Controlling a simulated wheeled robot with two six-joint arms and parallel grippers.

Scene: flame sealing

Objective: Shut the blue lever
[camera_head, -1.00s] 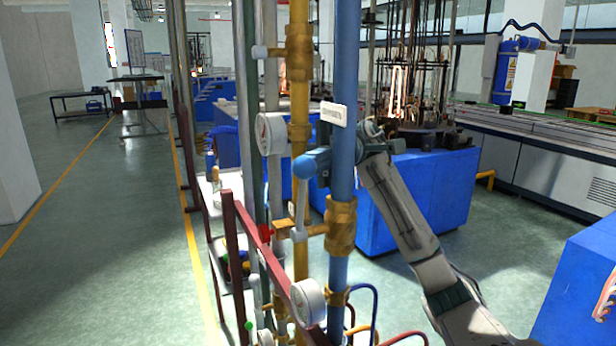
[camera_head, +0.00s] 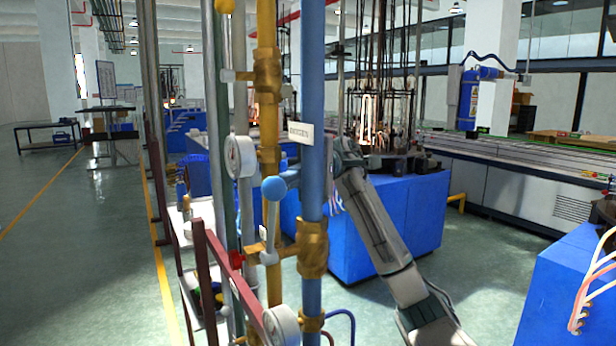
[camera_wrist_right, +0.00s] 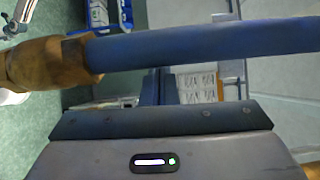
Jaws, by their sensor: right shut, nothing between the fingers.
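A brass valve body (camera_head: 313,248) sits on that pipe below the knob. My right gripper (camera_head: 340,158) is shut and empty at the right rear of the pipe, partly hidden by it. In the right wrist view my dark fingers (camera_wrist_right: 158,88) are together beside the blue pipe (camera_wrist_right: 205,42), with the brass fitting (camera_wrist_right: 45,62) at left. I cannot tell whether they touch the lever. My left gripper is not in view.
A yellow pipe (camera_head: 268,120) with a white lever (camera_head: 268,250) and round gauges (camera_head: 240,157) stands left of the blue pipe. A white label (camera_head: 300,133) is on the blue pipe. Dark red rails (camera_head: 222,265) run in front. Blue machine bases (camera_head: 400,220) stand behind.

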